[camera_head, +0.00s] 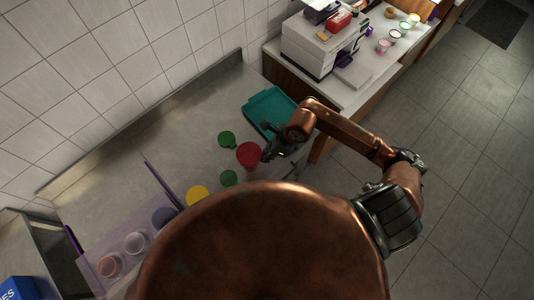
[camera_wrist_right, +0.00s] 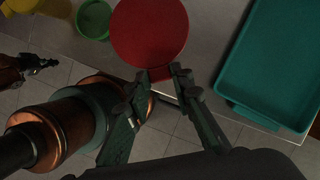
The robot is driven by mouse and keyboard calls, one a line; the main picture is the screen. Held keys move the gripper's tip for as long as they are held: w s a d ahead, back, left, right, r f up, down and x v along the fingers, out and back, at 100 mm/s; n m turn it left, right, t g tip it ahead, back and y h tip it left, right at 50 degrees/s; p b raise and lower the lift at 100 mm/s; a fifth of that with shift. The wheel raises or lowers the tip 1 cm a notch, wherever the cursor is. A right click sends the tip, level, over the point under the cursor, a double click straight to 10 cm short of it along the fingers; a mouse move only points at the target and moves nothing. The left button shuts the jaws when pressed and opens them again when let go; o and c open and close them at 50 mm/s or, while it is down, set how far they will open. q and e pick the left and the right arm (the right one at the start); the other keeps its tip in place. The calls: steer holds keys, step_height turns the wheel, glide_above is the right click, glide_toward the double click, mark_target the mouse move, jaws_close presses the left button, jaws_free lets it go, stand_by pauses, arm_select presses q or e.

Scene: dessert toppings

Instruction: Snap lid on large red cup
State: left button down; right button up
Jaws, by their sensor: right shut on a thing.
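A flat red disc, the red lid (camera_wrist_right: 150,30), fills the top middle of the right wrist view. In the head view a red round shape (camera_head: 249,154) stands on the counter beside my right gripper (camera_head: 270,151). In the wrist view my right gripper (camera_wrist_right: 161,78) is shut on the near edge of the red piece. Any large red cup under the disc is hidden, so I cannot tell whether the lid is seated. A dark gripper, apparently my left (camera_wrist_right: 38,62), shows small at the left of the wrist view; its jaws are unclear.
A teal tray (camera_head: 251,107) lies behind and right of the red piece. Green round pieces (camera_head: 226,139) (camera_head: 229,178) and a yellow one (camera_head: 198,195) lie nearby. A purple-edged holder with cups (camera_head: 110,264) is at lower left. The counter at back left is clear.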

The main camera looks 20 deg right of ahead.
steer(key=shift+f+b, duration=0.4)
steer(key=shift+b, duration=0.45)
stand_by(1.6)
steer(key=o, duration=0.9)
steer(key=shift+o, duration=0.2)
steer(key=o, duration=0.6)
steer(key=shift+c, duration=0.2)
steer(key=shift+r, duration=0.15)
step_height(320, 180, up, 6)
steer(key=p, duration=0.2)
steer(key=shift+p, duration=0.35)
steer(key=shift+c, duration=0.6)
